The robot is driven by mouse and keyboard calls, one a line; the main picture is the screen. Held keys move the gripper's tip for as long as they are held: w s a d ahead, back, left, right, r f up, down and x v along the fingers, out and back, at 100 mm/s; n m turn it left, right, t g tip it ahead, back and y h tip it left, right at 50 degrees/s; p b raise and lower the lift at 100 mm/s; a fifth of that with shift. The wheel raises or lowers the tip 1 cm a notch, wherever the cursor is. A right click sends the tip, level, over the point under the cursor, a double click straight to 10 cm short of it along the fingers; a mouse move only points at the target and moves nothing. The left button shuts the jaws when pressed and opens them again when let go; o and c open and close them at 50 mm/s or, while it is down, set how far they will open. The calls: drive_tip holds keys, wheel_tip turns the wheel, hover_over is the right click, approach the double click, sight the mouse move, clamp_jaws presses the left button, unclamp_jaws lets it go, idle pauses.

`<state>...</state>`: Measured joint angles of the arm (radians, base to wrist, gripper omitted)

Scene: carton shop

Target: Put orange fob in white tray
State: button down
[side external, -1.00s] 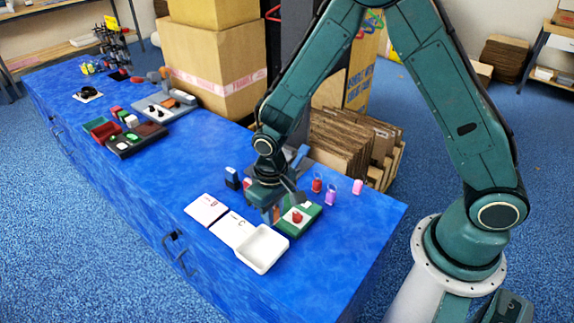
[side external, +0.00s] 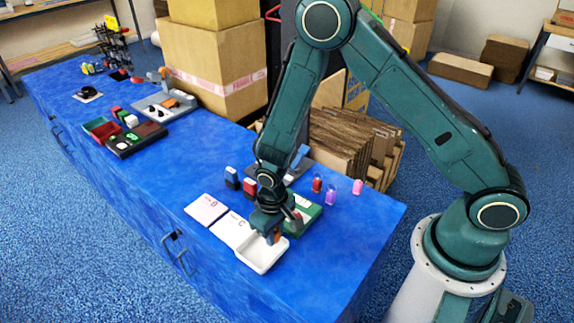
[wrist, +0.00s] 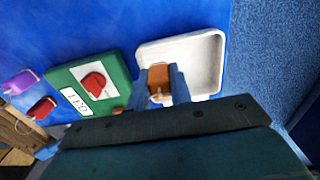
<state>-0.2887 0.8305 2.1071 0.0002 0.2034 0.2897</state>
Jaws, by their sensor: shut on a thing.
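My gripper (side external: 272,237) is shut on the orange fob (wrist: 159,78), which shows between the two blue-grey fingers (wrist: 162,86) in the wrist view. A small wire ring hangs at the fob's near end. The white tray (side external: 262,254) is a shallow square with a raised rim near the table's front edge. In the wrist view the tray (wrist: 210,64) lies beneath and around the fob, and the fob appears over its left part. Whether the fob touches the tray floor I cannot tell.
A green board (wrist: 62,78) with a red piece (wrist: 93,86) lies beside the tray. Flat white cards marked B (side external: 206,209) and C (side external: 232,229) lie left of it. Red and purple fobs (side external: 330,193) stand behind. The blue table is clear to the tray's right.

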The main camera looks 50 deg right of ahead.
drive_tip(key=shift+f, duration=1.15)
drive_tip(key=shift+f, duration=0.1)
drive_tip(key=c, duration=1.3)
unclamp_jaws()
drive_tip(key=shift+o, duration=0.2)
drive_tip(key=shift+r, duration=6.15)
